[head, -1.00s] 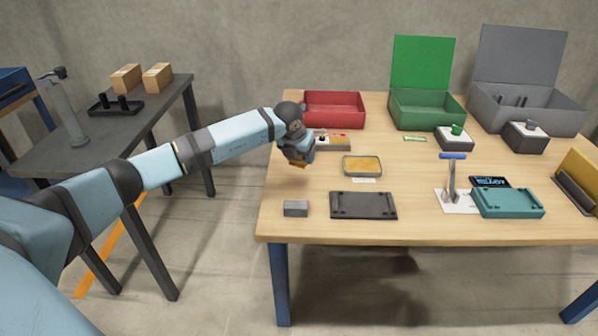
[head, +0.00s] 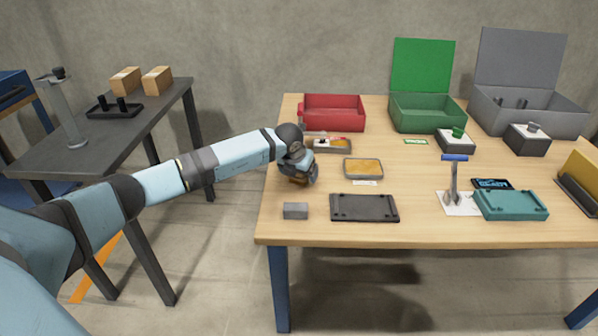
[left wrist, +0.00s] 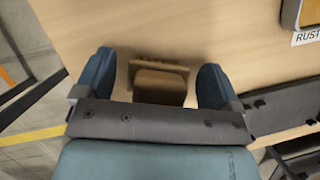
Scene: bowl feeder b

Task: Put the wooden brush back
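The wooden brush (left wrist: 160,82) shows in the left wrist view as a brown block with a wider bar at its far end. It is between the two blue fingers of my left gripper (left wrist: 156,80), with a narrow gap on each side, so the gripper looks open around it. In the head view my left gripper (head: 302,178) is low over the left part of the table, and a small orange-brown bit of the brush shows beneath it. The gripper hides most of the brush there. Whether the brush touches the tabletop is hard to tell. My right gripper is not in view.
A yellow-filled tray (head: 363,168) with a label lies right of the gripper. A smaller tray (head: 332,146) and a red bin (head: 334,113) are behind it. A grey block (head: 295,210) and a dark plate (head: 364,207) lie in front. The table's left edge is close.

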